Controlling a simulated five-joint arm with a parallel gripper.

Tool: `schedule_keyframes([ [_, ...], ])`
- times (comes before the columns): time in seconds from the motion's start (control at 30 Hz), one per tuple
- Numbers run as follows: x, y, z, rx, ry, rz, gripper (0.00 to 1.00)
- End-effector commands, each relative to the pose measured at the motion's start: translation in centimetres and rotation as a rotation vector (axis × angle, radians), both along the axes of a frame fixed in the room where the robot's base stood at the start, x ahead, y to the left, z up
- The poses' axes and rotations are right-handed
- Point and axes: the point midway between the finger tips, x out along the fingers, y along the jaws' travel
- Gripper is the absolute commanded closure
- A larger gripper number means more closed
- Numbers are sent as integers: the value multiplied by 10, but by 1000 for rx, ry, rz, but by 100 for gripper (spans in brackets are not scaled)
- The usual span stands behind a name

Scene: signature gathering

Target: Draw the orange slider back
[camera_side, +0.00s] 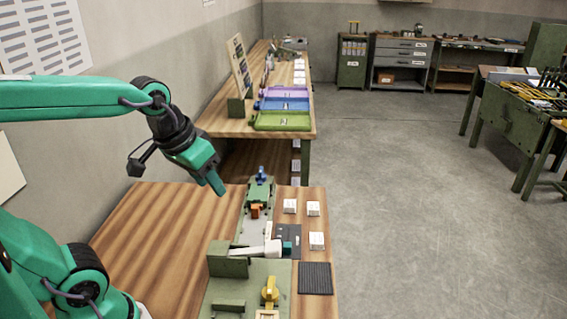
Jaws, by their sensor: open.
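The orange slider (255,210) is a small block on a narrow green and grey fixture (249,230) near the far right part of the wooden table. A blue knob (261,174) stands at the far end of the same fixture. My gripper (219,188) is open and empty, pointing down in the air to the left of the slider. It looks apart from the slider; its exact height above the table is hard to tell. The slider's underside and track are too small to see clearly.
A grey cylinder (254,247) on a green block lies nearer, with a yellow handle (270,290) in front. White blocks (316,240) and a dark ribbed pad (315,278) sit at right. The table's left part (155,235) is clear. Another bench (225,122) with coloured trays stands behind.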

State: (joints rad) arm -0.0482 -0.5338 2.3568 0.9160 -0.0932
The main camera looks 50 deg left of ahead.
Motion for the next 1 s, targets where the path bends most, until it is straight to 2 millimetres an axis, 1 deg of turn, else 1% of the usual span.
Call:
schedule_keyframes([
  [0.03, 9, 3, -1, -8, 21, 25, 58],
  [0.23, 43, 16, -6, -35, 81, 123, 58],
  [0.47, 81, 33, -20, -65, 150, 235, 58],
  [0.77, 128, 60, -53, -100, 240, 385, 58],
  [1.0, 161, 84, -89, -125, 310, 505, 58],
])
